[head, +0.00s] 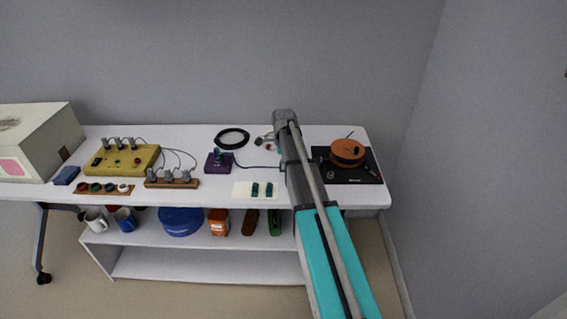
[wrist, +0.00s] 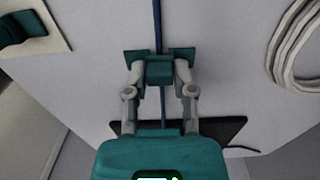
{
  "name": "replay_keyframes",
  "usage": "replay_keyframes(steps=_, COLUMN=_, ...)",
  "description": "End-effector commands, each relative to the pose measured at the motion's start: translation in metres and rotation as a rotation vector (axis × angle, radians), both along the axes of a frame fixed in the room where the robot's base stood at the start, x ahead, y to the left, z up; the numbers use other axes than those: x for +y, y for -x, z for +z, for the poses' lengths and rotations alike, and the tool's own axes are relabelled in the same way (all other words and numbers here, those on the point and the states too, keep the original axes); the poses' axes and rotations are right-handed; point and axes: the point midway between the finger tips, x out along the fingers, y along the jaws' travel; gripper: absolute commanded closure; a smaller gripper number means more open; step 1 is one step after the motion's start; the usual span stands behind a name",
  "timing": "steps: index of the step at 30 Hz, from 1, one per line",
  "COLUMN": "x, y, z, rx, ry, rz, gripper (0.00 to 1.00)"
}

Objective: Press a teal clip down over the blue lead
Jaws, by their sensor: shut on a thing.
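My gripper (wrist: 159,76) is shut on a teal clip (wrist: 159,70), its two fingers on either side of the clip's raised middle. The blue lead (wrist: 157,22) runs up and down the wrist view and passes behind the clip. The clip lines up across the lead; I cannot tell whether it touches the table. In the head view my arm hides the gripper and this clip. The lead (head: 258,167) comes from the purple box (head: 219,163) and disappears behind my arm. Two more teal clips (head: 255,189) (head: 270,189) lie on a white card (head: 241,188).
A black cable coil (head: 232,130) lies at the back. A yellow box (head: 121,159) and a wooden knob strip (head: 172,183) stand left. A shelf (head: 180,249) below holds several things.

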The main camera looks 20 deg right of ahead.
Motion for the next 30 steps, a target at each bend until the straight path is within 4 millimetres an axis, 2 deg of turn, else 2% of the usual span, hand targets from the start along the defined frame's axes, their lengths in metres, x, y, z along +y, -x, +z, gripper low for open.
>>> replay_keyframes(steps=27, x=0.0, y=-0.0001, z=-0.0044, rx=0.0, ry=0.0, rz=0.0, gripper=0.86)
replay_keyframes(steps=28, x=0.0, y=0.0, z=-0.0044, rx=0.0, ry=0.0, rz=0.0, gripper=0.65)
replay_keyframes(steps=30, x=0.0, y=0.0, z=-0.0044, rx=0.0, ry=0.0, rz=0.0, gripper=0.52)
